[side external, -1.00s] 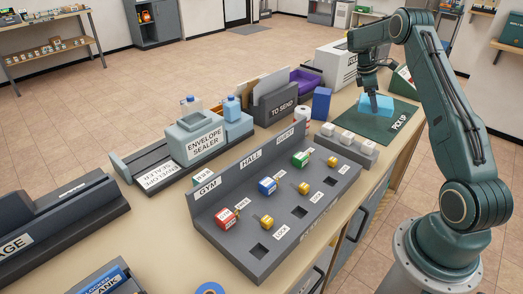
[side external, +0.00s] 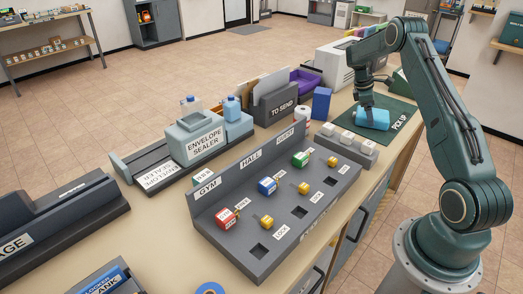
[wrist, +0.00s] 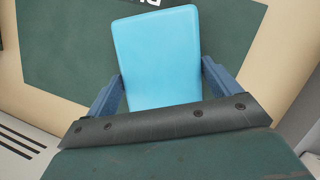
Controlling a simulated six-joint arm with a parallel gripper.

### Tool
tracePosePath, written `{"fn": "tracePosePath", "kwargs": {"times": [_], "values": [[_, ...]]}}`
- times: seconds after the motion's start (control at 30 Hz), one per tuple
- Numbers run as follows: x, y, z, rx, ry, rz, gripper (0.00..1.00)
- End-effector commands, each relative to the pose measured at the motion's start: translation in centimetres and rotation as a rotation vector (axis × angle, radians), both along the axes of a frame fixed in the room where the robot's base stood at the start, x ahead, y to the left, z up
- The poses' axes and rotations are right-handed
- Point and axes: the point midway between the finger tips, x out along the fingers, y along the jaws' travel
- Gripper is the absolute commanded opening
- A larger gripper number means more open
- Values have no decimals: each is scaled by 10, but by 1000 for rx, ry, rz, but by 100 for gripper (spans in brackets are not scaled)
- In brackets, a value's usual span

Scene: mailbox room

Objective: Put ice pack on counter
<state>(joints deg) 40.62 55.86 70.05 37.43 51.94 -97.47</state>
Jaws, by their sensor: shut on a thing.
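The light-blue ice pack (side external: 373,119) is over the dark green "PICK UP" mat (side external: 395,109) at the far right end of the counter. My gripper (side external: 366,106) reaches down from above and is shut on the ice pack near one end. In the wrist view the ice pack (wrist: 158,55) sits between the two blue fingers, with the green mat (wrist: 60,50) behind it. I cannot tell whether the ice pack touches the mat. The beige counter (side external: 165,240) runs from there toward the front left.
A grey panel (side external: 232,223) with coloured blocks and yellow pieces stands mid-counter. A grey block row (side external: 346,148) and a blue box (side external: 321,102) are close to the mat. The envelope sealer (side external: 203,141) is further left. Bare counter shows in front of the grey panel.

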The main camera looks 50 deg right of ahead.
Motion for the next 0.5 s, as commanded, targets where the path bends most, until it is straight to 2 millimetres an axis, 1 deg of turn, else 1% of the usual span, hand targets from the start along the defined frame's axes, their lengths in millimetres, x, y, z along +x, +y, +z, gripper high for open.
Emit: {"fn": "tracePosePath", "kwargs": {"times": [0.03, 0.07, 0.1, 0.33, 0.5], "values": [[0, 0, -1, 0, 0, 0, 93], [0, 0, -1, 0, 0, 0, 98], [0, 0, -1, 1, 0, 0, 100], [0, 0, 0, 0, 0, 0, 100], [1, 1, 6, 0, 0, 1, 100]]}}
